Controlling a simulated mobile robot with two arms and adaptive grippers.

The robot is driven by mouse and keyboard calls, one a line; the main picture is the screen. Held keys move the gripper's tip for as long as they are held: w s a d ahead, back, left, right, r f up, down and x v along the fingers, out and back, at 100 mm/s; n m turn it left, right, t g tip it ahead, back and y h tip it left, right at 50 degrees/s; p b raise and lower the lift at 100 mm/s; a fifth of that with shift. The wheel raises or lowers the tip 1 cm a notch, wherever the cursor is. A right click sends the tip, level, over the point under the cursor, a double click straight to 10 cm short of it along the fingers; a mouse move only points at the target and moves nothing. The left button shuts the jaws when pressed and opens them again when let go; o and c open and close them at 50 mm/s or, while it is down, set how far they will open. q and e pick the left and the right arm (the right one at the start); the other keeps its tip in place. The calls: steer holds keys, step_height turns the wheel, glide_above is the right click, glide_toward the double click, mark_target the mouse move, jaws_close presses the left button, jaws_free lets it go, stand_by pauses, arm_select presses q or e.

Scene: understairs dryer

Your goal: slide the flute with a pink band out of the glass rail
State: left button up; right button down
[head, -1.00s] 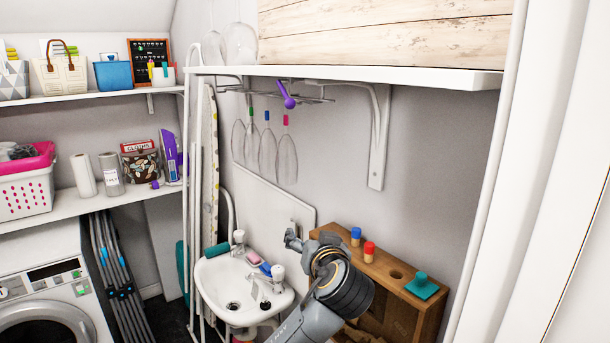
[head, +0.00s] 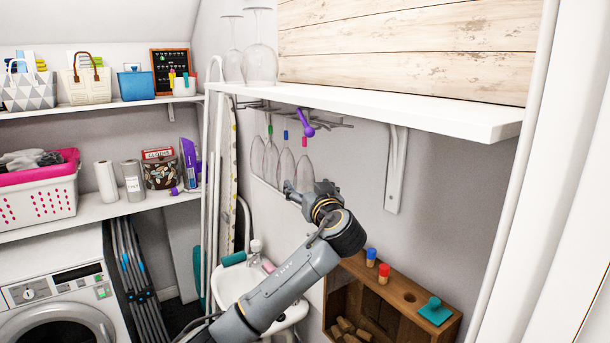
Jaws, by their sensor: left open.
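The glass rail (head: 335,124) is a metal rack fixed under the white shelf, with several flutes hanging upside down. The flute with a pink band (head: 305,167) hangs nearest the front, its band on the stem. Flutes with a blue band (head: 287,162) and a green band (head: 271,158) hang behind it to the left. A purple object (head: 306,122) hangs at the rail above the pink band. My left gripper (head: 292,189) is open, at the height of the pink-banded flute's lower bowl and overlapping it in view. I cannot tell whether they touch. My right gripper is out of view.
The white shelf (head: 400,105) and its bracket (head: 396,170) bound the space above and right. Upturned glasses (head: 260,62) stand on the shelf. Below are a sink (head: 235,280) and a wooden box (head: 425,320) with coloured pegs.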

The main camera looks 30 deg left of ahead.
arm_select(q)
steer(key=shift+p+x, duration=0.45)
steer(key=shift+x, duration=1.15)
steer(key=c, duration=1.4)
steer(key=shift+o, duration=0.2)
steer(key=shift+s+d+r+b, duration=0.1)
steer(key=shift+s+d, duration=0.25)
steer(key=shift+d, duration=0.45)
steer(key=shift+s+d+r+b, duration=0.15)
steer(key=shift+s+d, duration=0.15)
steer(key=shift+d, duration=0.45)
steer(key=shift+s+d+b, duration=0.1)
steer(key=shift+s+d, duration=0.25)
steer(key=shift+d, duration=0.45)
steer(key=shift+d, duration=0.1)
steer(key=shift+s+d+b, duration=0.15)
steer(key=shift+s+d, duration=0.15)
steer(key=shift+d, duration=0.45)
steer(key=shift+s+d+b, duration=0.1)
steer(key=shift+s+d, duration=0.25)
steer(key=shift+d, duration=0.4)
steer(key=shift+s+d+b, duration=0.15)
steer(key=shift+s+d, duration=0.15)
steer(key=shift+d, duration=0.45)
